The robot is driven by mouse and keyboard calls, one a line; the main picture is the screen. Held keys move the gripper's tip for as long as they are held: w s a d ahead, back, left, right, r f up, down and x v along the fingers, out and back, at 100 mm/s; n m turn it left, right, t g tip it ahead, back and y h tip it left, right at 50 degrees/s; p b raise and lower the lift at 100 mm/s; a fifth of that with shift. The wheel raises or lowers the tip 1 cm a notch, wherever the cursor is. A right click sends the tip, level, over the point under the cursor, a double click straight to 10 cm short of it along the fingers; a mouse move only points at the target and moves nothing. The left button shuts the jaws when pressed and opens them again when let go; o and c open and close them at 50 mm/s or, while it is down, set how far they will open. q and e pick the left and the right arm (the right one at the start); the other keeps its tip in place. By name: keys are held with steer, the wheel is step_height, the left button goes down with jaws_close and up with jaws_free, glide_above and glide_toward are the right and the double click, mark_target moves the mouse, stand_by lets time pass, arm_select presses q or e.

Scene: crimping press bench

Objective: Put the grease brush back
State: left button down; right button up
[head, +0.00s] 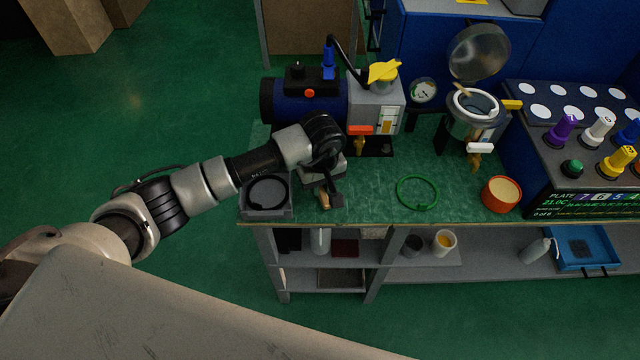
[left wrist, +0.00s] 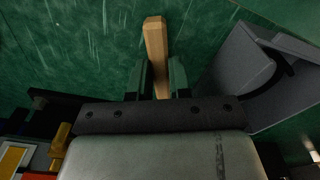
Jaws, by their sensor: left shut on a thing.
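My left gripper (head: 329,196) is low over the left part of the green bench top, near its front edge. It is shut on the grease brush, whose pale wooden handle (head: 324,201) shows at the fingertips. In the left wrist view the wooden handle (left wrist: 156,45) sticks out between the two fingers (left wrist: 157,78). The brush's bristle end is hidden. An orange tub with cream-coloured contents (head: 502,194) stands at the front right of the bench. My right gripper is not in view.
A grey tray with a black ring (head: 267,210) sits just left of the gripper. A green ring (head: 417,207) lies right of it. Behind stand a blue motor unit (head: 310,100) and an open-lidded metal pot (head: 474,128). The bench between the green ring and gripper is clear.

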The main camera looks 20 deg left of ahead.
mark_target(321, 190)
arm_select(q)
steer(key=shift+f, duration=0.4)
steer(key=shift+f, duration=0.1)
steer(key=shift+f+b, duration=0.1)
steer(key=shift+b, duration=0.2)
steer(key=c, duration=1.1)
jaws_free()
steer(key=shift+o, duration=0.2)
step_height(321, 190, up, 12)
steer(key=shift+s+d+r, duration=0.15)
steer(key=shift+s+r, duration=0.05)
